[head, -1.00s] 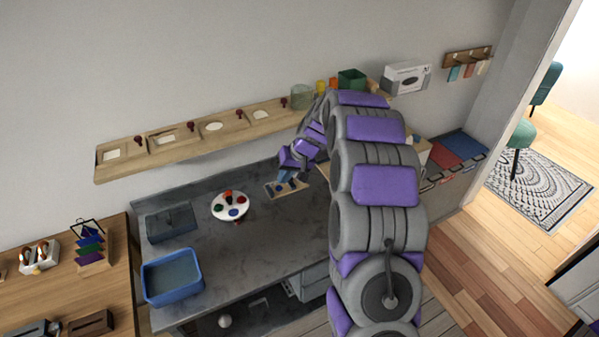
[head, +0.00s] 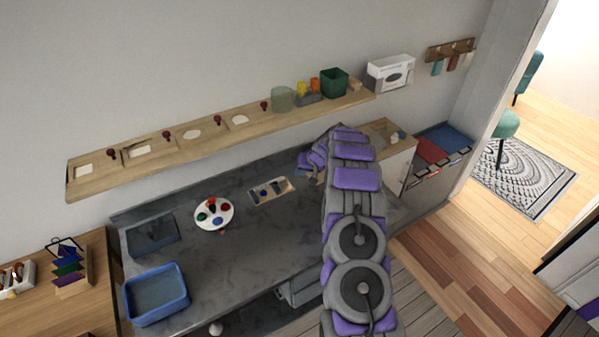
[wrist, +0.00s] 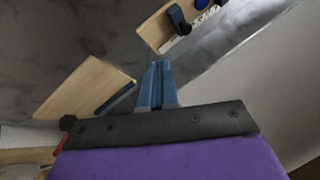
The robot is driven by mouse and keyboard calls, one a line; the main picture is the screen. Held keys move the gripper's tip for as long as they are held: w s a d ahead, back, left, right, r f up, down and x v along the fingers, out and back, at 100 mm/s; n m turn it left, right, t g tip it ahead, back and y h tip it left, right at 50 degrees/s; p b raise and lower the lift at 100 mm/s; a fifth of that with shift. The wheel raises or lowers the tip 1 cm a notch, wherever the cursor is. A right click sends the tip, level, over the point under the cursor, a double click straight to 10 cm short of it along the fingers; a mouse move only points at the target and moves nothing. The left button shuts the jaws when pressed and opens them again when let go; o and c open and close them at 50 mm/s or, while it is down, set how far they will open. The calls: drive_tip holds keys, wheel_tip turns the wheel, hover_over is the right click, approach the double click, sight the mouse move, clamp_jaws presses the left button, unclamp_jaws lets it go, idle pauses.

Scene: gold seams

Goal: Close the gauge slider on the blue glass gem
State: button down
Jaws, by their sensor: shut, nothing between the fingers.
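The gauge (head: 257,197) is a pale wooden board lying flat on the dark stone counter. In the head view the blue glass gem (head: 263,192) sits on it, with a dark slider (head: 277,186) to its right. Whether the slider touches the gem is too small to tell. In the wrist view part of the gauge (wrist: 153,32) shows at the top, with the slider's dark piece (wrist: 180,20) and the gem (wrist: 201,4) at the picture edge. My gripper (wrist: 159,66) has its blue fingers together and empty, apart from the gauge. In the head view it is right of the board.
A white round palette (head: 205,223) with coloured pieces stands left of the gauge. A blue tub (head: 157,312) is at the counter's front left. A wooden wall shelf (head: 225,137) runs above. A wooden block (wrist: 84,88) lies left of my fingers in the wrist view.

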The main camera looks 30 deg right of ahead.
sight(276, 186)
drive_tip(key=x, duration=0.7)
drive_tip(key=shift+d+f, duration=0.1)
drive_tip(key=shift+f, duration=0.2)
drive_tip(key=a, duration=0.1)
drive_tip(key=w+a, duration=0.1)
drive_tip(key=a, duration=0.1)
drive_tip(key=shift+w+f+b, duration=0.2)
drive_tip(key=shift+f+b, duration=0.15)
drive_tip(key=shift+w+a, duration=0.2)
drive_tip(key=shift+a, duration=0.35)
drive_tip(key=shift+d+f, duration=0.1)
drive_tip(key=shift+d, duration=0.05)
drive_tip(key=a, duration=0.5)
drive_tip(key=shift+s+b, duration=0.15)
drive_tip(key=shift+b, duration=0.15)
drive_tip(key=shift+d, duration=0.25)
